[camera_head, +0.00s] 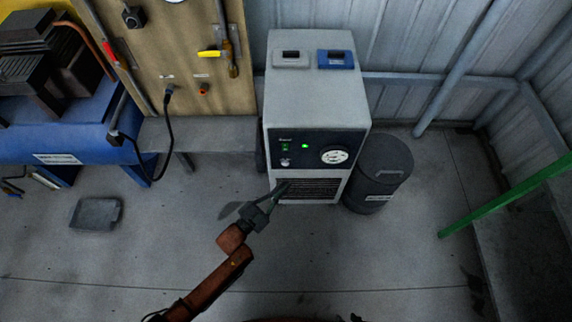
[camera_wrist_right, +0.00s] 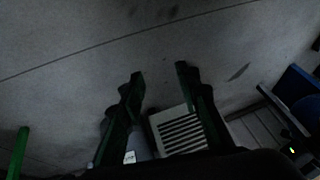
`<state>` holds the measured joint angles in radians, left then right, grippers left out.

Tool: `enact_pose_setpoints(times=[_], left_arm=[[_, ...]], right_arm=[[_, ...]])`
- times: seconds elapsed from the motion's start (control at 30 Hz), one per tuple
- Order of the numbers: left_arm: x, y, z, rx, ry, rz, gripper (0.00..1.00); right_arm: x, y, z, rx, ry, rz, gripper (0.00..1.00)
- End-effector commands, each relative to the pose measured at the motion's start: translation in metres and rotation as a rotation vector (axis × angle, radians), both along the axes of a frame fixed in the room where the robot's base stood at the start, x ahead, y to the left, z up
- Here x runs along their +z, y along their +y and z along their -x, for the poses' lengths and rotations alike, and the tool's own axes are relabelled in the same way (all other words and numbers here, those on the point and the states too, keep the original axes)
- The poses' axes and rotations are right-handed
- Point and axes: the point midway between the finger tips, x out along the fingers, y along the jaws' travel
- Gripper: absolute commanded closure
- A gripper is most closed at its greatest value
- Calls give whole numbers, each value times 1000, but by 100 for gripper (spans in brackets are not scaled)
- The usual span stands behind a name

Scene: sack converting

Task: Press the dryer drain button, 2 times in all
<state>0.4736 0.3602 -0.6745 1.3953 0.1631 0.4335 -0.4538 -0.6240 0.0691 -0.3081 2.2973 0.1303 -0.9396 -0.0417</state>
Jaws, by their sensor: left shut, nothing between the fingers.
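The dryer (camera_head: 318,100) is a grey cabinet with a dark front panel, at the centre of the head view. The panel carries a green switch (camera_head: 285,147), a small white round button (camera_head: 285,162) below it, a lit green lamp (camera_head: 304,146) and a white round dial (camera_head: 334,156). I cannot read which one is labelled drain. My left gripper (camera_head: 280,191) is shut and empty, in front of the grille and below the white button in the picture. My right gripper (camera_wrist_right: 160,78) shows in the right wrist view with its fingers apart and nothing between them.
A dark bin (camera_head: 380,178) stands right of the dryer. A workbench, blue machine (camera_head: 60,130) and pegboard are at left; a tray (camera_head: 96,213) lies on the floor. A green rail (camera_head: 500,197) is at right. The front floor is clear.

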Motion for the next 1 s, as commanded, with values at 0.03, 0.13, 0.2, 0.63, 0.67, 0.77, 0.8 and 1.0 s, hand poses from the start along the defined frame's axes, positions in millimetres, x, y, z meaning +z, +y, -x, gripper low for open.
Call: enact_pose_setpoints(times=[0.03, 0.13, 0.2, 0.63, 0.67, 0.77, 0.8, 1.0], left_arm=[[0, 0, 0, 0, 0, 0, 100], [0, 0, 0, 0, 0, 0, 100], [0, 0, 0, 0, 0, 0, 100], [0, 0, 0, 0, 0, 0, 100], [0, 0, 0, 0, 0, 0, 100], [0, 0, 0, 0, 0, 0, 100], [0, 0, 0, 0, 0, 0, 100], [0, 0, 0, 0, 0, 0, 100]], right_arm=[[0, 0, 0, 0, 0, 0, 70], [0, 0, 0, 0, 0, 0, 70], [0, 0, 0, 0, 0, 0, 70], [0, 0, 0, 0, 0, 0, 98], [0, 0, 0, 0, 0, 0, 100], [0, 0, 0, 0, 0, 0, 100], [0, 0, 0, 0, 0, 0, 100], [0, 0, 0, 0, 0, 0, 100]])
